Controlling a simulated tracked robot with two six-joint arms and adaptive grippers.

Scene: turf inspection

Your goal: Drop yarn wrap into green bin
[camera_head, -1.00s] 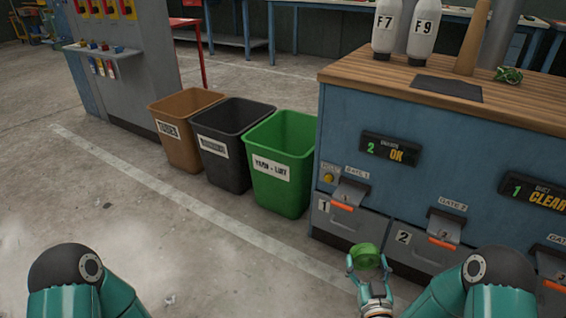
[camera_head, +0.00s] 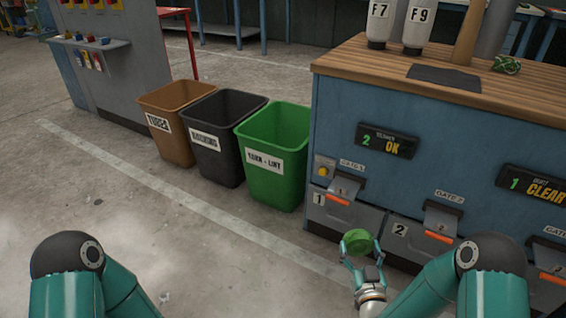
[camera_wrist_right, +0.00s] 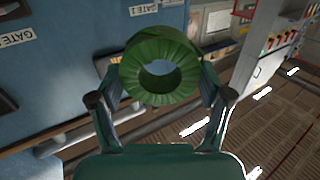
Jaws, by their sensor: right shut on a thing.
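The yarn wrap is a green ring (camera_head: 359,241) in the head view, held at the tips of my right gripper (camera_head: 361,256). The right wrist view shows it large (camera_wrist_right: 160,88) with an open centre, between the two fingers of the right gripper (camera_wrist_right: 160,95), which is shut on it. The green bin (camera_head: 277,192) with a "YARN - LINT" label stands left of the blue cabinet. It is open at the top. The held ring is in front and to the right of the bin, apart from it. My left gripper is not in view.
A black bin (camera_head: 219,158) and a brown bin (camera_head: 171,138) stand left of the green one. The blue cabinet (camera_head: 330,130) with numbered drawers is close on the right. A green bundle (camera_head: 507,65) lies on its wooden top. The floor in front of the bins is clear.

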